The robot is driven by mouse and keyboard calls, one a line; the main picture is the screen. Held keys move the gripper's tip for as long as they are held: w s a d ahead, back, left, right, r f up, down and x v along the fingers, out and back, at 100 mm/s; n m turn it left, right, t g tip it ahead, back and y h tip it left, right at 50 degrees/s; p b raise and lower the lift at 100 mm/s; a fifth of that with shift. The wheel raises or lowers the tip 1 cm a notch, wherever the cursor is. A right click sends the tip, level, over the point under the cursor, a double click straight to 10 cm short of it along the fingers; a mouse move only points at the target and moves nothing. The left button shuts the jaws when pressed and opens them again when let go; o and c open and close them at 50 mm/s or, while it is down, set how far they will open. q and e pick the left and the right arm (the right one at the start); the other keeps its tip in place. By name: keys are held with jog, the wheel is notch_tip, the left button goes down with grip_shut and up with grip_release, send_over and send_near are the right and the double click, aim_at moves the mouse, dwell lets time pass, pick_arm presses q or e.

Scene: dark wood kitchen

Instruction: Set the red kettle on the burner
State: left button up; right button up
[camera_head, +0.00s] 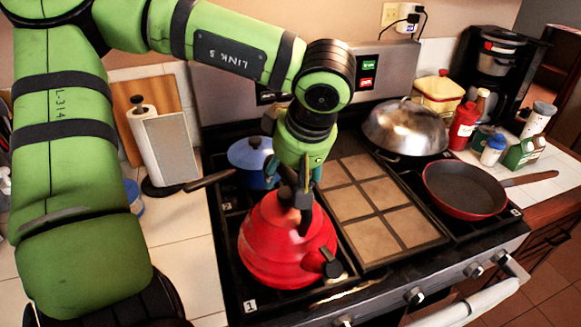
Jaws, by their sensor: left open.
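The red kettle (275,252) sits upright on the front left part of the stove (385,284), by the label 1. Its black-tipped spout points toward the stove's front edge. My left gripper (297,192) points down directly over the kettle's top. It is open, with its dark fingers at the kettle's dark upper parts. I cannot tell whether they touch the handle. The burner under the kettle is mostly hidden by it. My right gripper is not in view.
A blue pot (250,160) stands behind the kettle, its handle pointing left. A tiled griddle (375,208) fills the stove's middle. A red pan (463,192) and a domed metal lid (405,128) are on the right. A paper towel roll (167,148) stands left.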

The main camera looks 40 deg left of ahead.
pick_arm(q)
jog(key=b+v, duration=0.1)
jog(key=v, duration=1.1)
